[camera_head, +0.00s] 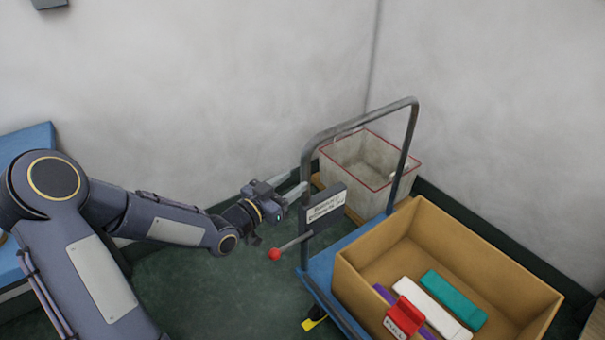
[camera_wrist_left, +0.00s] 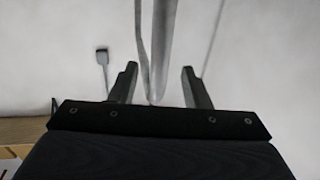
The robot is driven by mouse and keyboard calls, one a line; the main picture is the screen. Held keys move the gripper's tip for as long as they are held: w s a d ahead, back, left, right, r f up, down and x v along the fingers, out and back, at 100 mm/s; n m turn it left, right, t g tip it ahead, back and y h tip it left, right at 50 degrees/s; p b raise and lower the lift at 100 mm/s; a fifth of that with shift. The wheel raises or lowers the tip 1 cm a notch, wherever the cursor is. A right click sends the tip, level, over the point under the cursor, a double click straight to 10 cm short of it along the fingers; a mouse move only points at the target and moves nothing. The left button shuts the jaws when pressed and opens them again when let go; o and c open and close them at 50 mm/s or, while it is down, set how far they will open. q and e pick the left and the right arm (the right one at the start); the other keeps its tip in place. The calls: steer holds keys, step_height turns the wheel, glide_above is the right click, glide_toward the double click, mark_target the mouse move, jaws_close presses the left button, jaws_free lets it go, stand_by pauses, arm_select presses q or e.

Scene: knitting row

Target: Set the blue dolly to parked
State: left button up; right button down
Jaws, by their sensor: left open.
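The blue dolly (camera_head: 318,270) stands right of centre in the head view, with an upright grey tube handle (camera_head: 411,130) at its left end. A label plate (camera_head: 325,206) and a lever with a red knob (camera_head: 274,254) are at the handle's left post. A yellow pedal-like part (camera_head: 314,322) shows low by the deck. My left gripper (camera_head: 296,187) is open at the left post. In the left wrist view a grey tube (camera_wrist_left: 159,45) rises in line with the gap between the open fingers (camera_wrist_left: 160,82); I cannot tell how deep it sits. My right gripper is not in view.
A tan box (camera_head: 375,300) on the dolly holds a red item (camera_head: 404,318), a white one (camera_head: 433,305) and a teal one (camera_head: 455,299). A red-rimmed basket (camera_head: 350,182) stands behind the handle. Walls close off the back. Green floor (camera_head: 200,290) is clear left of the dolly.

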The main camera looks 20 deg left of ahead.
mark_target(302, 176)
arm_select(q)
steer(key=x, duration=0.5)
steer(key=shift+w+d, duration=0.1)
steer(key=shift+w, duration=0.2)
jaws_close()
